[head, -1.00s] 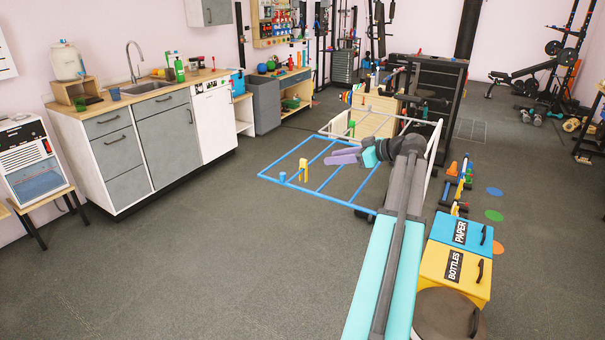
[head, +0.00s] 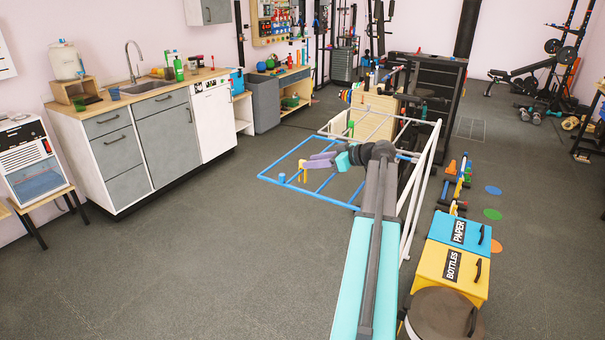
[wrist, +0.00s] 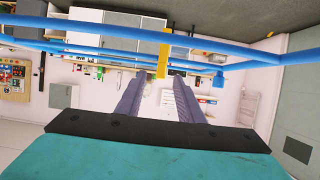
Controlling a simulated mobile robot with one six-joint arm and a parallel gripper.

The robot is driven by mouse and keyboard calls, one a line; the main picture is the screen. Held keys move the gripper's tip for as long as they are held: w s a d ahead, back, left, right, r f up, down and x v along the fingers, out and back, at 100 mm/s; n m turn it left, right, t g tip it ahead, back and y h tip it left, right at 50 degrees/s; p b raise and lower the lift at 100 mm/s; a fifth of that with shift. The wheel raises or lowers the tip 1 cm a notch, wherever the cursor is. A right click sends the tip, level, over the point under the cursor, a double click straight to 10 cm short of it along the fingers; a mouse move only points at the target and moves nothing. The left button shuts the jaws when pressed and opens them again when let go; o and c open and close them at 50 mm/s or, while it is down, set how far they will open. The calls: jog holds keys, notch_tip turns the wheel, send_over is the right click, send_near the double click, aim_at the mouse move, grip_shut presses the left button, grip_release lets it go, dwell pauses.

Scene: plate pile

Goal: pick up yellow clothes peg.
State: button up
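In the wrist view the peg (wrist: 162,60) shows ahead of my fingers, roughly in line with the gap and nearer the right fingertip. My gripper (head: 306,160) has purple fingers and points left at the peg. The fingers are apart and empty in the wrist view (wrist: 154,78). The fingertips look very close to the peg; I cannot tell whether they touch it.
A blue peg (head: 282,178) sits on the rack left of the yellow one and also shows in the wrist view (wrist: 218,78). White rack legs (head: 418,190) stand near my arm. Paper (head: 458,232) and bottles (head: 452,268) bins are at right. The floor at left is clear.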

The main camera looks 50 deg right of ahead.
jog(key=shift+p+x, duration=0.9)
jog(key=shift+x, duration=1.75)
grip_shut()
